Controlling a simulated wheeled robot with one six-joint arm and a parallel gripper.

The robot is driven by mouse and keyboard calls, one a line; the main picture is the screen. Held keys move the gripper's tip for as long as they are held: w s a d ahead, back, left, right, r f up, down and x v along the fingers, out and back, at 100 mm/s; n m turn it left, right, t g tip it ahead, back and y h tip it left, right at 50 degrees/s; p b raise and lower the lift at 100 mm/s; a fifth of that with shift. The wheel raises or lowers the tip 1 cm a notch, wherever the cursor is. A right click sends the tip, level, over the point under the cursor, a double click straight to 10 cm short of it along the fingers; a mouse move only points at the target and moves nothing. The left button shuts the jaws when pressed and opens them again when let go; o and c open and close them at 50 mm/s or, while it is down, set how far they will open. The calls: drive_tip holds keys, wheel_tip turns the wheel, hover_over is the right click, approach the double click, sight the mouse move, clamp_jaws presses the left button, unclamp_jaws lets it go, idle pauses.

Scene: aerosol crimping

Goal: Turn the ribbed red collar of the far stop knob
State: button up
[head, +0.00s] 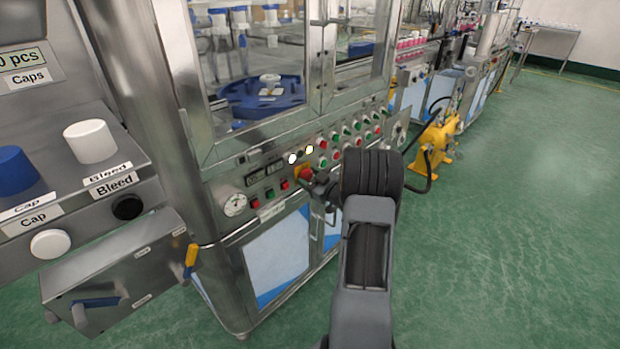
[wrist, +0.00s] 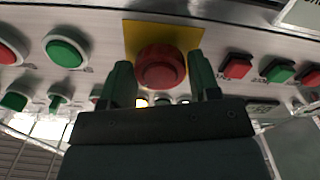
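A red stop knob (wrist: 160,66) sits on a yellow square plate (wrist: 137,36) on the machine's steel panel. In the head view the knob (head: 304,174) shows small, just left of my gripper (head: 318,186). In the wrist view my gripper (wrist: 160,80) is open, with one dark green finger on each side of the knob. The fingers look close to the knob's sides, and I cannot tell whether they touch it. The collar's ribs are too blurred to make out.
Green and red buttons (wrist: 66,48) flank the plate on the panel, with more (wrist: 280,71) at the right. A gauge (head: 235,204) is left of the knob. A yellow pump (head: 436,140) stands beyond my arm. Green floor at the right is clear.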

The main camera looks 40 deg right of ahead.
drive_tip(key=o, duration=0.3)
drive_tip(key=s, duration=0.4)
drive_tip(key=s+d, duration=0.1)
drive_tip(key=s, duration=0.4)
drive_tip(key=s+d, duration=0.1)
drive_tip(key=s, duration=0.3)
drive_tip(key=shift+s+d+p, duration=0.2)
drive_tip(key=shift+s+p, duration=0.1)
drive_tip(key=shift+p, duration=0.05)
